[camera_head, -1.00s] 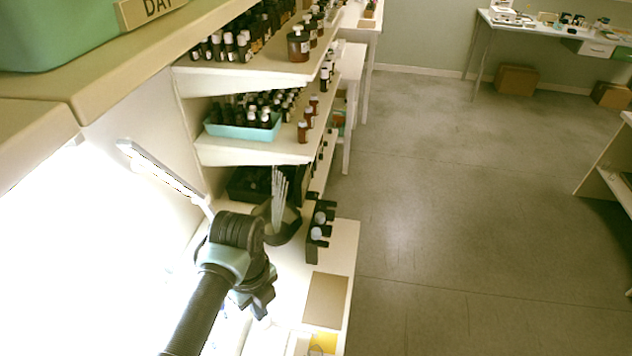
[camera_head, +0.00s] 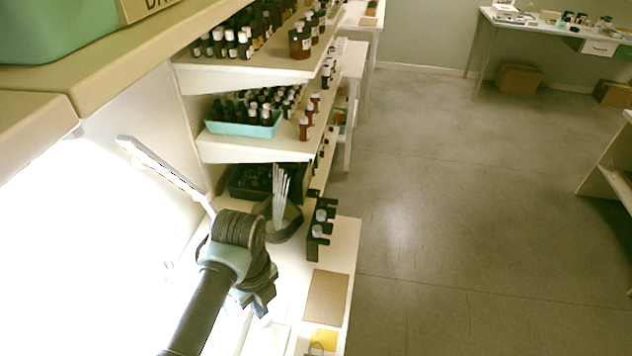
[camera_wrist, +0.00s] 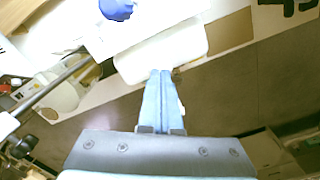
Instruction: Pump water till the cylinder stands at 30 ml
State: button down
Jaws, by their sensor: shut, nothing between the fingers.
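My gripper (camera_head: 264,306) is over the bright bench on the left in the head view. In the wrist view my gripper (camera_wrist: 161,72) has its two blue fingers pressed together, with nothing between them. A white rounded body (camera_wrist: 165,50) shows just beyond the fingertips; I cannot tell whether they touch it. A blue rounded piece (camera_wrist: 117,9) is above it at the top edge. I cannot make out a measuring cylinder or a water level in either view. Glare and my own arm hide much of the bench.
A lamp bar (camera_head: 165,172) slants over the bench behind my arm. Small bottles stand in a dark rack (camera_head: 318,236) beside a grey holder with pale strips (camera_head: 281,196). A brown board (camera_head: 327,297) and a yellow piece (camera_head: 322,340) lie near the edge. Bottle shelves (camera_head: 255,150) rise behind.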

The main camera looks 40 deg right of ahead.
jog(key=shift+s+f+b, duration=0.1)
jog(key=shift+f+b, duration=0.7)
jog(key=shift+f, duration=0.6)
jog(key=shift+r+p, duration=1.4)
jog(key=shift+r, duration=0.2)
jog(key=shift+f+b, duration=1)
jog(key=shift+f, duration=0.55)
jog(key=shift+r+p, duration=1.4)
jog(key=shift+r, duration=0.15)
